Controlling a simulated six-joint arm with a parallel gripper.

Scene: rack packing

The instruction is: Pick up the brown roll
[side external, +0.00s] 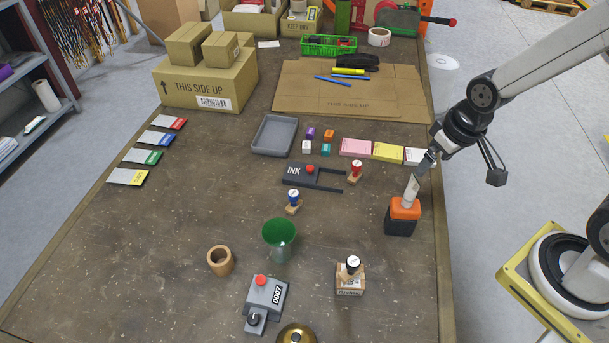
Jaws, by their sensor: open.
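The brown roll (221,268), a short tan cylinder with a dark hollow in its top, stands upright on the worktable at the lower left, left of the green cup. Nothing touches it. My gripper (422,167) is over the table's right side, far to the right of the roll and farther back. It is open, though its fingers are small and hard to make out. A pale upright piece and an orange-topped black block (401,224) show right below it; I cannot tell whether it touches them.
A brass-coloured dome (296,335) sits at the bottom edge. The table left of the roll is clear.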

